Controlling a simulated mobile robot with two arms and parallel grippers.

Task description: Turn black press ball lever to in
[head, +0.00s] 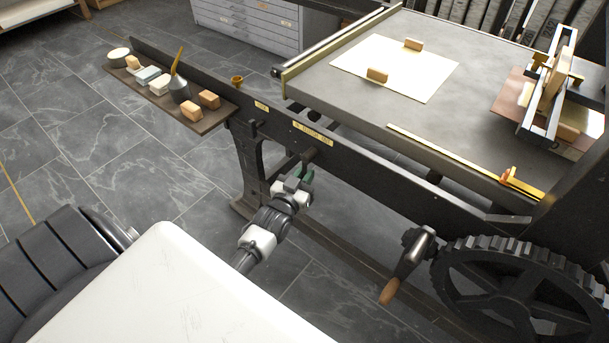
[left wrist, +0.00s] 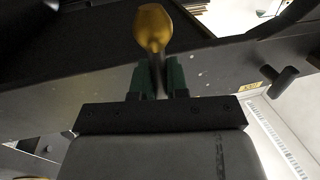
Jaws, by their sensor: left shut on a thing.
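The black press (head: 370,165) has a dark side rail with a brass label plate (head: 313,133). A short dark fitting (head: 309,156) sticks out just below that plate. In the left wrist view the ball lever (left wrist: 152,28) has a rounded brass-coloured end and runs down between my green fingers. My left gripper (head: 305,175) is at the side of the press below the label plate, shut on the ball lever; its fingers also show in the left wrist view (left wrist: 161,80). The ball end is hidden in the head view. My right gripper is not in view.
A hand crank (head: 408,262) with a wooden grip and a large gear wheel (head: 520,290) are at the lower right. A dark shelf (head: 215,122) with small blocks and pots juts out at the left. A dark peg (left wrist: 285,80) sticks out right of the lever.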

